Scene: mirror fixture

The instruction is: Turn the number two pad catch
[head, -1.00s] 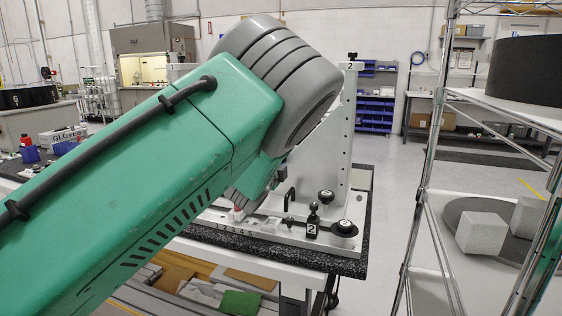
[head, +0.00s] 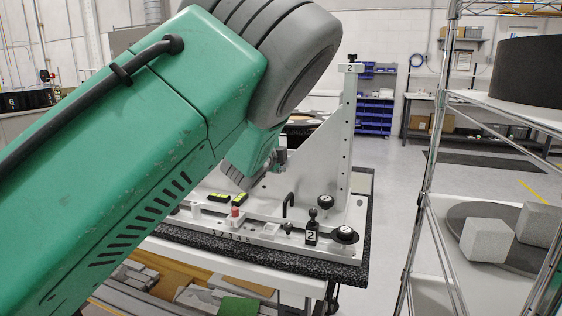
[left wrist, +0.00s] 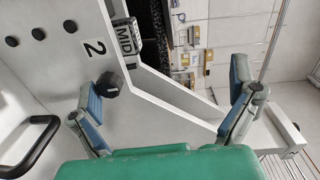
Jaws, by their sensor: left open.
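The white mirror fixture (head: 325,160) stands on a dark speckled slab on the bench. A "2" label (head: 311,238) sits on its front base below a small black post knob, with a round black knob (head: 344,235) beside it. Another "2" tag (head: 349,68) is at the top of the upright. My left gripper (head: 255,176) is over the fixture's base, partly hidden by my own arm. In the left wrist view it is open and empty (left wrist: 165,108). There, a black knob (left wrist: 110,84) beside a "2" label is close to the left finger; contact cannot be told.
A black handle (left wrist: 38,145) and a "MID" block (left wrist: 125,40) show in the wrist view. Two yellow-marked pieces (head: 218,197) and a red-topped part (head: 235,213) are on the base. A wire shelf (head: 430,190) with grey blocks stands at right.

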